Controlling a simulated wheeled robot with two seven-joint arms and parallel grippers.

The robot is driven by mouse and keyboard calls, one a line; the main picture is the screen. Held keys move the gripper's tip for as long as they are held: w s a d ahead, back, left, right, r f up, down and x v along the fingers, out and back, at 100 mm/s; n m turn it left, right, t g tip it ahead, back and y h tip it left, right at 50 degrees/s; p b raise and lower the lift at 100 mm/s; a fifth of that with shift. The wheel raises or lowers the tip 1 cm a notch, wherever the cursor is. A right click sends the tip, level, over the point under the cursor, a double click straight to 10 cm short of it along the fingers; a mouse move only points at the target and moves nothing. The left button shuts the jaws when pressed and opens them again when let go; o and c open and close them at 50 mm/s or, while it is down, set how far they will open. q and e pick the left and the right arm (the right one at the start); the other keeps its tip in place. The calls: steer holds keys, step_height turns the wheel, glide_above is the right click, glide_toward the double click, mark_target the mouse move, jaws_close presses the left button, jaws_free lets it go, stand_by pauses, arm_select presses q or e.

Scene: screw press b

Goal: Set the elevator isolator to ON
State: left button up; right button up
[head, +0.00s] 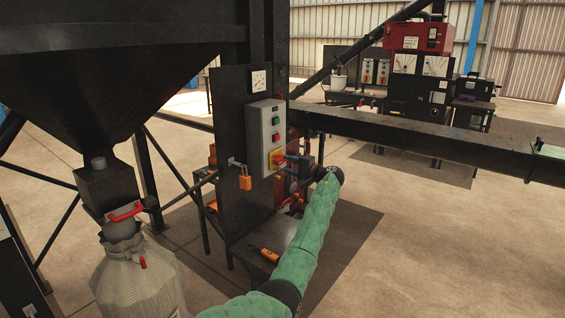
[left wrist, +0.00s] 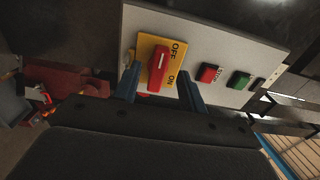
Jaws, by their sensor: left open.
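The isolator is a red rotary handle (left wrist: 159,68) on a yellow plate (left wrist: 172,66) marked OFF and ON, low on a grey control box (head: 265,135). The handle also shows in the head view (head: 277,158). A white mark runs along the handle; I cannot tell surely which label it indicates. My left gripper (head: 289,164) is open in front of the box. In the left wrist view its two blue fingers (left wrist: 160,88) stand on either side of the handle, with visible gaps; contact is not clear. My right gripper is not in view.
The red STOP button (left wrist: 208,73) and green button (left wrist: 239,81) are on the same box. An orange tool (head: 264,254) lies on the low table below. A dark beam (head: 400,130) runs behind my wrist.

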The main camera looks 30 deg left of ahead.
mark_target(281, 162)
arm_select(q)
steer(key=shift+w+a+p, duration=0.15)
steer(key=shift+a+p, duration=0.2)
steer(key=shift+a, duration=1.5)
steer(key=shift+c, duration=0.4)
jaws_close()
